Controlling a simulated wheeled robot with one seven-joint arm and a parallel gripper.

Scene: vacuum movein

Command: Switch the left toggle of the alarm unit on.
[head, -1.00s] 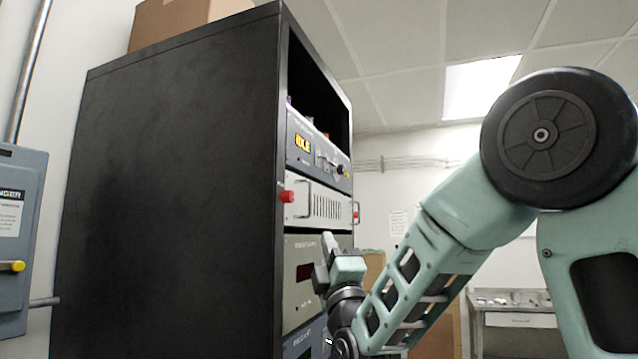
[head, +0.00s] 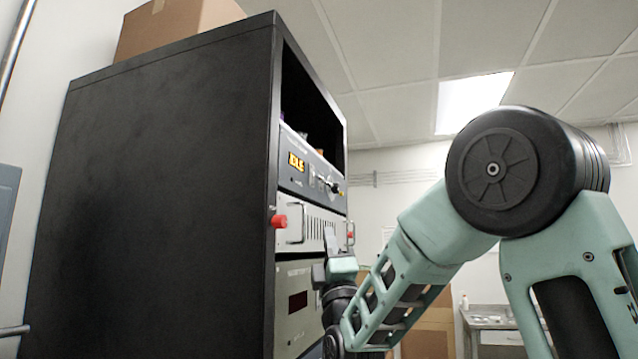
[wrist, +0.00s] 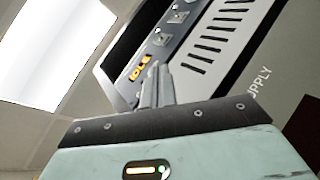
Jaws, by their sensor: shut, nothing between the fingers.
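The alarm unit (head: 310,167) is a grey panel high in the black rack, with a lit yellow display (head: 296,161) reading IDLE. It also shows tilted in the wrist view, with its display (wrist: 139,67) and two toggles beside it. The toggle nearer the display (wrist: 161,39) is the left one; its lever position is too small to tell. My gripper (head: 330,240) is shut and empty, in front of the vented panel below the alarm unit. In the wrist view its fingertips (wrist: 157,84) point towards the alarm unit and cover part of the panel near the display.
The black rack (head: 160,190) fills the left, with a cardboard box (head: 175,25) on top. The vented panel (head: 318,228) has red knobs (head: 279,221) and handles that stick out near my gripper. A power supply panel (head: 296,300) lies below. A bench (head: 490,322) stands far behind.

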